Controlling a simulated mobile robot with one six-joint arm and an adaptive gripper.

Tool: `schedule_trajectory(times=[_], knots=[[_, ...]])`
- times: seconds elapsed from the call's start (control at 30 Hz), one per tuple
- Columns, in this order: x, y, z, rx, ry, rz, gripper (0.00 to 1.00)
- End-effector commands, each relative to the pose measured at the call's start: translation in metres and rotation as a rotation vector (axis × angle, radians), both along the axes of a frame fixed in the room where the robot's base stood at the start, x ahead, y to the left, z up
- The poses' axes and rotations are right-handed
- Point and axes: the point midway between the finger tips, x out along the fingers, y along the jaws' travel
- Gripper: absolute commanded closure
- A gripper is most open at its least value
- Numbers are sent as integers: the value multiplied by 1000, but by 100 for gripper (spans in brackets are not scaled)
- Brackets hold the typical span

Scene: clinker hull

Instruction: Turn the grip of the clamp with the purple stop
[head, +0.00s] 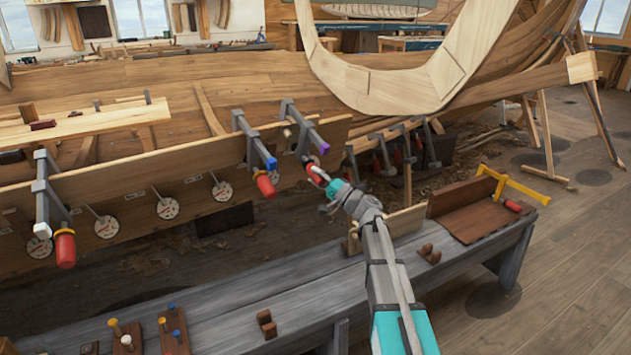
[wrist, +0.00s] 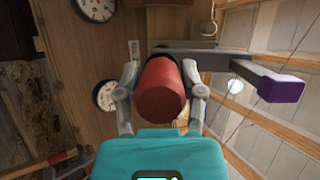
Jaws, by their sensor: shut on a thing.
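The clamp with the purple stop (head: 324,148) hangs on the upper edge of the hull plank in the head view. Its purple stop also shows at the right of the wrist view (wrist: 281,89), at the end of a dark grey bar. Its red grip (wrist: 162,88) points towards the wrist camera, with one grey finger on each side. My gripper (head: 319,180) is shut on this red grip, and its teal body is just below it. In the head view my gripper partly covers the grip. The far end of the grip is hidden in the wrist view.
A clamp with a blue stop (head: 271,164) and red grip hangs just left. Another with a white stop (head: 42,231) is at the far left. Several round dials (head: 167,208) line the plank. A grey bench (head: 350,285) runs below, with a wooden tray (head: 475,222) at right.

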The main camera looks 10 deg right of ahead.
Motion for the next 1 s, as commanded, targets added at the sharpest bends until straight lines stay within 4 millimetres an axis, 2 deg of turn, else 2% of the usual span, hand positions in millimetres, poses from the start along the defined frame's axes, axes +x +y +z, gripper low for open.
schedule_trajectory(times=[0.27,0.67,0.7,0.9,1.0], knots=[[-1,0,-1,71,35,32,96],[-1,0,0,80,38,35,96],[-1,0,0,80,38,35,47],[-1,0,1,81,38,35,13],[-1,0,1,81,38,35,13]])
